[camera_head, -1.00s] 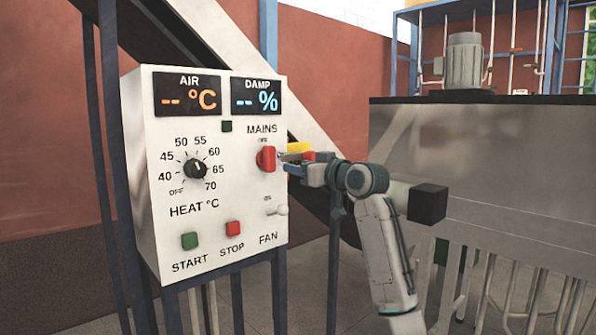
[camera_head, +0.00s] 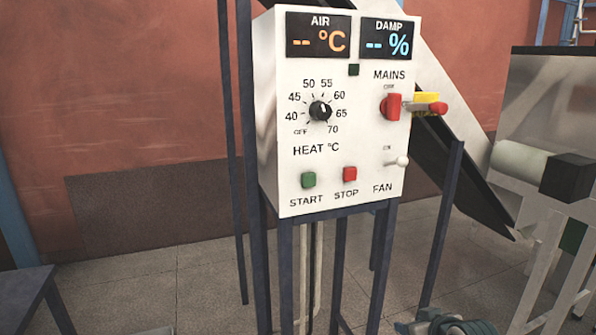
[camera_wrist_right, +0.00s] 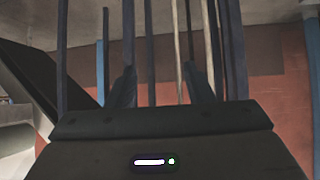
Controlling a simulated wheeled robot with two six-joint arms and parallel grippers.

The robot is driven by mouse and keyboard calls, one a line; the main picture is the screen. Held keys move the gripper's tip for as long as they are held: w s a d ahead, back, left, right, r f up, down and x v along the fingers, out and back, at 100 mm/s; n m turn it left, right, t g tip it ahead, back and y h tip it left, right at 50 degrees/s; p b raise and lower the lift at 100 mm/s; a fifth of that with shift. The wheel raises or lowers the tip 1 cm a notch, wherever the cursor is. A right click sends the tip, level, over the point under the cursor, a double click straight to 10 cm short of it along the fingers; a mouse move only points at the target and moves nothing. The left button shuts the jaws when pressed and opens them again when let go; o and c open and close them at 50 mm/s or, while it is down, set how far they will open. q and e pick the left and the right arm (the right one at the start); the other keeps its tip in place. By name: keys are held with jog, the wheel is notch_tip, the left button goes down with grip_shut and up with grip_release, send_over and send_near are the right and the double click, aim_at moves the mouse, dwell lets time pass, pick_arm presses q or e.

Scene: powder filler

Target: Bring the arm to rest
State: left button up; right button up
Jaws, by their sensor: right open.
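In the wrist view my right gripper (camera_wrist_right: 163,85) has its two dark fingers apart, with nothing between them. My left gripper is in neither view. The white control panel (camera_head: 290,170) stands on dark legs. Its red mains knob (camera_head: 391,107) is upright, and no gripper is at it. A yellow and red fitting (camera_head: 427,98) juts from the panel's right side.
Dark posts (camera_wrist_right: 152,50) rise in front of the right gripper in the wrist view. A slanted dark chute (camera_head: 455,165) runs behind the panel. A metal machine (camera_head: 545,105) stands at the right. A dark-blue stand (camera_head: 30,290) is at the lower left.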

jog(key=s+f+m+g+h, duration=0.1)
jog(key=s+f+g+h, duration=0.15)
jog(key=s+f, duration=0.95)
jog(key=s+f+m+g+h, duration=0.15)
jog(key=s+g, duration=0.25)
jog(key=s, duration=1.8)
jog(key=d+f+g, duration=0.1)
jog(key=d+f, duration=0.1)
jog(key=f, duration=1.3)
jog(key=d+f, duration=0.2)
jog(key=f, duration=1.4)
jog(key=s+f+g+y, duration=0.1)
jog(key=s+f, duration=1.5)
jog(key=f, duration=0.1)
jog(key=shift+d+f, duration=0.35)
jog(key=shift+f, duration=0.05)
